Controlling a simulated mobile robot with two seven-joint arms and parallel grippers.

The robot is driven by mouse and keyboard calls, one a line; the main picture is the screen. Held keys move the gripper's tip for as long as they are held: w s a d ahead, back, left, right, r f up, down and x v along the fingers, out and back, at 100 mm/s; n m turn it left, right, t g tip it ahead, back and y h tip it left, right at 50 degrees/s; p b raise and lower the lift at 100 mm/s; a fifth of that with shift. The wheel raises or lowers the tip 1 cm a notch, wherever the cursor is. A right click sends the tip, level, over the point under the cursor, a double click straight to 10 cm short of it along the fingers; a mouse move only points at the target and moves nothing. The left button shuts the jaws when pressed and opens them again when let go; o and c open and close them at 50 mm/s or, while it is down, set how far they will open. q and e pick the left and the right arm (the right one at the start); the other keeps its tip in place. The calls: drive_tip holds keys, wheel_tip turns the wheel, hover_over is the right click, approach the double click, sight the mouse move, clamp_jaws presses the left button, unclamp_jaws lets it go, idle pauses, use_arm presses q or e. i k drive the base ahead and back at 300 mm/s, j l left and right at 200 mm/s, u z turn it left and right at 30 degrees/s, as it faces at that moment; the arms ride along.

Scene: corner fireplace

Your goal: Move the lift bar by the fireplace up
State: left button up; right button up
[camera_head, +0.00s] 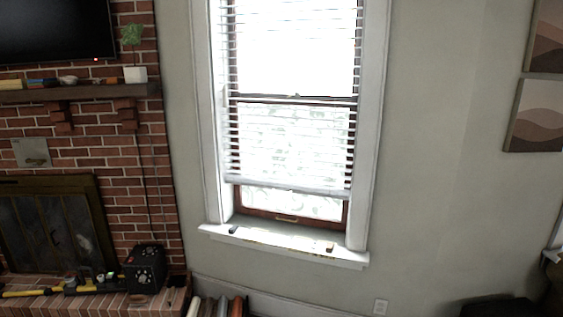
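A window (292,145) with a white frame stands right of the brick fireplace (50,215). White horizontal blinds (290,140) hang in it. Their pale bottom bar (290,190) hangs a little above the sill and tilts slightly down to the right. Below the bar, a strip of glass and the brown lower sash show, with a small pale handle (287,217) on the sash. I cannot tell whether the lift bar is the blinds' bottom bar or this handle. Neither of my grippers is in view.
The white sill (285,245) holds a few small objects. A black box (145,268) and a yellow-and-black tool (60,288) rest on the brick hearth. Upright rolls or books (215,306) stand below the window.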

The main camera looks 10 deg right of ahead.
sight(299, 191)
drive_tip(key=i+l, duration=0.15)
drive_tip(key=i, duration=0.35)
drive_tip(key=i+l+u, duration=0.1)
drive_tip(key=i, duration=0.4)
drive_tip(key=i+l, duration=0.25)
drive_tip(key=i, duration=0.2)
drive_tip(key=u, duration=0.05)
